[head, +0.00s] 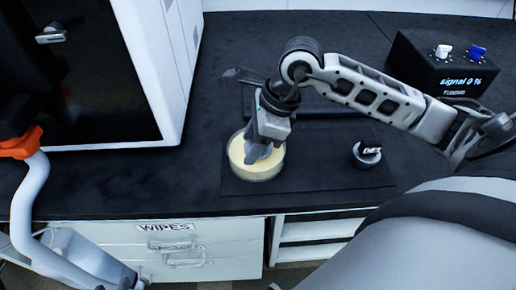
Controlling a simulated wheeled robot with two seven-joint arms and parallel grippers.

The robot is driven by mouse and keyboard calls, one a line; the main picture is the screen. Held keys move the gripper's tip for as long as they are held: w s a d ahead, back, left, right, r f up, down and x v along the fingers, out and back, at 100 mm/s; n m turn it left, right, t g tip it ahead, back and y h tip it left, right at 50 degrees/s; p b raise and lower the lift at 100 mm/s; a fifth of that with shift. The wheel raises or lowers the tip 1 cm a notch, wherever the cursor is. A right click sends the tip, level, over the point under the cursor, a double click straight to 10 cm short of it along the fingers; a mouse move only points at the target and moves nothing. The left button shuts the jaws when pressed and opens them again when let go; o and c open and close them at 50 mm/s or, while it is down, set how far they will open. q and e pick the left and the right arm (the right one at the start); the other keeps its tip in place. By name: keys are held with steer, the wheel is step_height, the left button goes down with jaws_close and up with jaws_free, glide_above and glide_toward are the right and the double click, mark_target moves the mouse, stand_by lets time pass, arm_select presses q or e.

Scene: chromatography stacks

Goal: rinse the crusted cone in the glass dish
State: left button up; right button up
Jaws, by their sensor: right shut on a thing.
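The round glass dish (236,165) holds a pale yellow liquid and stands on a dark mat at the middle of the bench. My right gripper (262,148) points down over the dish, its tips at or just inside the rim. It is shut on a small grey piece, taken to be the crusted cone, which is mostly hidden by the fingers and hard to tell from them. I cannot tell whether it touches the liquid.
A black signal box (440,68) reads 0 %. A large white instrument (162,60) stands at the left. A WIPES drawer (165,240) is below the bench.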

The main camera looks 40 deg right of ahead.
step_height(320, 180, up, 2)
steer(key=shift+r+p, duration=0.1)
steer(key=shift+p, duration=0.55)
steer(key=shift+r+p, duration=0.55)
steer(key=shift+r, duration=0.3)
steer(key=shift+r+p, duration=1.3)
steer(key=shift+r, duration=0.75)
arm_select(q)
steer(key=shift+s+a+r+g+y+p, duration=0.1)
steer(key=shift+a+r+g+y+p, duration=0.15)
steer(key=shift+r, duration=0.35)
steer(key=shift+a+r+g+y+p, duration=0.15)
steer(key=shift+r+p, duration=0.2)
steer(key=shift+r, duration=0.25)
arm_select(e)
step_height(320, 180, up, 2)
steer(key=shift+r, duration=0.1)
arm_select(q)
steer(key=shift+d+f, duration=0.1)
steer(key=shift+r, duration=0.2)
steer(key=shift+f, duration=0.1)
